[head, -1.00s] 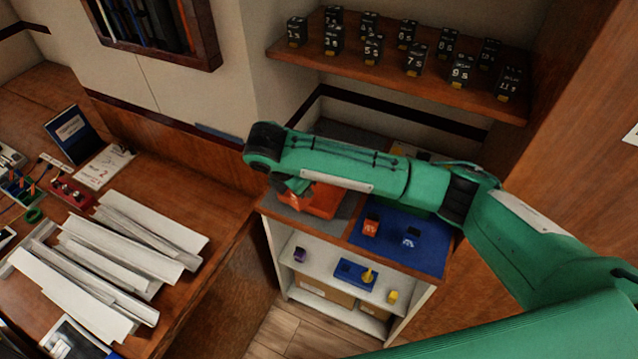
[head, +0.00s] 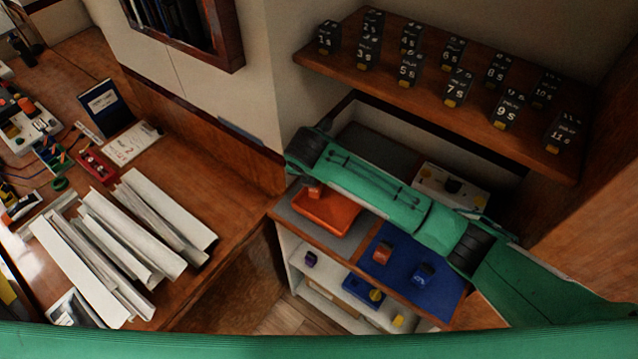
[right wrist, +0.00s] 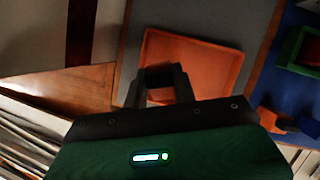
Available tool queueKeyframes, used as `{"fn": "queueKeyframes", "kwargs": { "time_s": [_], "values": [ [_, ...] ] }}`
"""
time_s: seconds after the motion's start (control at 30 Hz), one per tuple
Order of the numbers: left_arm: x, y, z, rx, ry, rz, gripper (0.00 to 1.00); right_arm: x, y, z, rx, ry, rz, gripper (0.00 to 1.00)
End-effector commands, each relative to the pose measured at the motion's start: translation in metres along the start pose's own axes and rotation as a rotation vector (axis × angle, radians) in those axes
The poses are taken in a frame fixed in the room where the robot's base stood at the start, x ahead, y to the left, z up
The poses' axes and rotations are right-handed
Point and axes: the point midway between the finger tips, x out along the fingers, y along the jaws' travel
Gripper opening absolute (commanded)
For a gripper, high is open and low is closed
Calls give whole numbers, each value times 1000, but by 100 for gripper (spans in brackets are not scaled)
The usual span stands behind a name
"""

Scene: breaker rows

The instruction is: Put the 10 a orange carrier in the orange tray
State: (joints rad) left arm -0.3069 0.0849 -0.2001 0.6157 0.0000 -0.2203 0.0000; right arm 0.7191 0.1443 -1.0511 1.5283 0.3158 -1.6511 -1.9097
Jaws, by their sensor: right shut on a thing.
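The orange tray (head: 335,214) lies on a grey mat on top of the low white cabinet; it also shows in the right wrist view (right wrist: 215,62). My right gripper (right wrist: 162,78) is shut on a small orange piece (head: 315,191), seen in the head view at the tray's back left. I cannot tell whether this piece touches the tray, and its label is not readable. Another orange-red carrier (head: 382,252) and a blue carrier (head: 424,274) stand on the blue mat (head: 395,275) right of the tray. My left gripper is not in view.
A shelf (head: 470,110) with several numbered black blocks hangs above the cabinet. A white box (head: 455,185) with a black knob is behind my arm. Lower shelves hold small coloured pieces. A desk (head: 225,200) with white strips (head: 130,240) is at the left.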

Motion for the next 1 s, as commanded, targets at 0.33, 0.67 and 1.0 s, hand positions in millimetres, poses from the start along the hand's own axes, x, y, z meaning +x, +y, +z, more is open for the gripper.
{"fn": "queueKeyframes", "kwargs": {
  "time_s": [0.33,0.67,1.0],
  "values": [
    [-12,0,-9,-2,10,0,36,36,-1,-15,0,1,-2,3],
    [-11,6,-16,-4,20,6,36,40,-1,-16,1,0,-1,3],
    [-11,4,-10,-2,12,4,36,40,-1,-16,1,0,-1,49]
  ]
}}
